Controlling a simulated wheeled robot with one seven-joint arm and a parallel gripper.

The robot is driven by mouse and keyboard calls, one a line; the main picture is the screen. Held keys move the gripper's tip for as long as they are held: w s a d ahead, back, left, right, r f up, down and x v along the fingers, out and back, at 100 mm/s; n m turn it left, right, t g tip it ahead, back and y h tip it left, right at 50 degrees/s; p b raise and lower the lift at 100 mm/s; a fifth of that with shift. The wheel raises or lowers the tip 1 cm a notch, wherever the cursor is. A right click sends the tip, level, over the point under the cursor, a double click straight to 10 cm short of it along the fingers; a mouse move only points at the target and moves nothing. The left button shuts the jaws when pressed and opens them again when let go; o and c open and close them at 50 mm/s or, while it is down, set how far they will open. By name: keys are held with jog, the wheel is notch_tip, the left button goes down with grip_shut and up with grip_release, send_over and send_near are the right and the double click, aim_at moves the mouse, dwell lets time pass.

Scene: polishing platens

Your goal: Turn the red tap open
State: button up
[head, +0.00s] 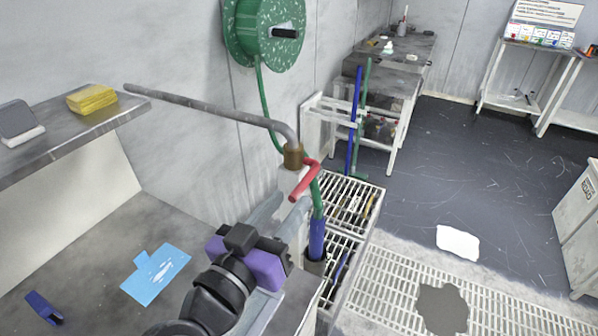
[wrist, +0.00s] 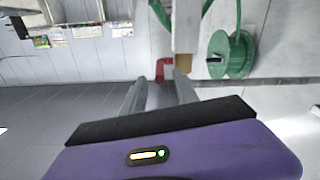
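The red tap handle (head: 306,181) is a bent red lever on a brass fitting (head: 293,156), below a long grey spout. My gripper (head: 284,210) is just below and left of the handle in the head view, its purple body tilted up toward the tap. In the wrist view the gripper (wrist: 160,85) has its two grey fingers apart with nothing held between them. The red handle (wrist: 165,68) shows just beyond the fingertips, in line with the gap. Contact with the handle cannot be told.
A green hose reel (head: 265,30) hangs on the wall behind the tap. A grey shelf (head: 60,140) with a yellow sponge (head: 92,98) is at the left. A blue cloth (head: 155,273) lies on the bench below. Slotted metal grating (head: 385,275) lies right of the tap.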

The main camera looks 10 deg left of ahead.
aim_at(314, 170)
jog(key=shift+p+x, duration=0.9)
jog(key=shift+x, duration=2.95)
grip_shut()
